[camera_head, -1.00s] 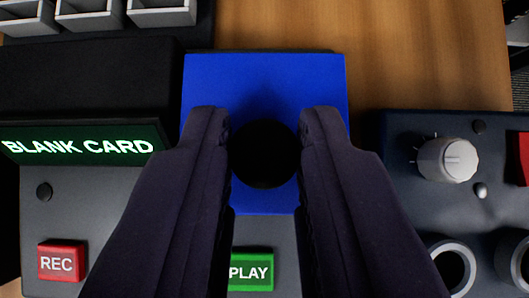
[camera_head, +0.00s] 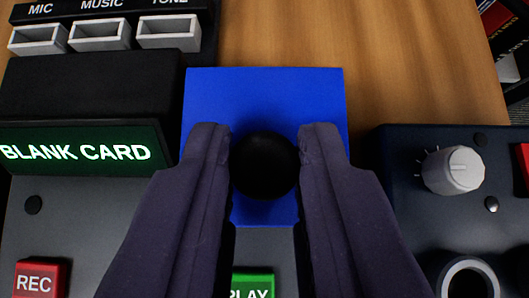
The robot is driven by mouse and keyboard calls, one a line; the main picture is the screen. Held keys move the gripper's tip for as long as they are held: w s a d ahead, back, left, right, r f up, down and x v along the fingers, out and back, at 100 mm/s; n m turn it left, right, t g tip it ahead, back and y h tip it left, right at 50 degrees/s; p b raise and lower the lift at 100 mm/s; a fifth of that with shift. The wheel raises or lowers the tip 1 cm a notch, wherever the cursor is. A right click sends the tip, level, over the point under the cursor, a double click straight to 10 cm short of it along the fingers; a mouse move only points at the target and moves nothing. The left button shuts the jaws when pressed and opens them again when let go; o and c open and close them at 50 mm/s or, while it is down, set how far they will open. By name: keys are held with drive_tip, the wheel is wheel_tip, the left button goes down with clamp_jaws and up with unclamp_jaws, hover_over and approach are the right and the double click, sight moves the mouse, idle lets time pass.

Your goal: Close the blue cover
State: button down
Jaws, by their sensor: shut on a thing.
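The blue cover (camera_head: 265,95) is a flat blue plate in the middle of the camera_head view, with a round black knob (camera_head: 265,165) on its face. My gripper (camera_head: 265,158) is shut on the knob, one finger touching each side. The fingers hide the left and right lower parts of the cover. The cover's lower edge shows between the fingers, above a grey panel. I cannot tell from this view how far the cover is tilted.
A green PLAY button (camera_head: 252,285) and a red REC button (camera_head: 38,279) are on the grey panel. A BLANK CARD display (camera_head: 80,150) stands left. Grey sockets (camera_head: 100,35) are behind it. A dark box with a knob (camera_head: 454,170) is right. Wooden table (camera_head: 390,60) is bare behind.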

drive_tip(key=c, duration=1)
unclamp_jaws()
drive_tip(key=shift+s+f+g, duration=0.3)
drive_tip(key=shift+s+f, duration=0.35)
drive_tip(key=shift+f, duration=0.2)
drive_tip(key=p+v, duration=0.1)
drive_tip(key=v, duration=0.1)
drive_tip(key=p+v, duration=0.1)
drive_tip(key=v, duration=0.2)
drive_tip(key=w+r+p+v, duration=0.1)
drive_tip(key=v, duration=0.2)
drive_tip(key=shift+r, duration=0.1)
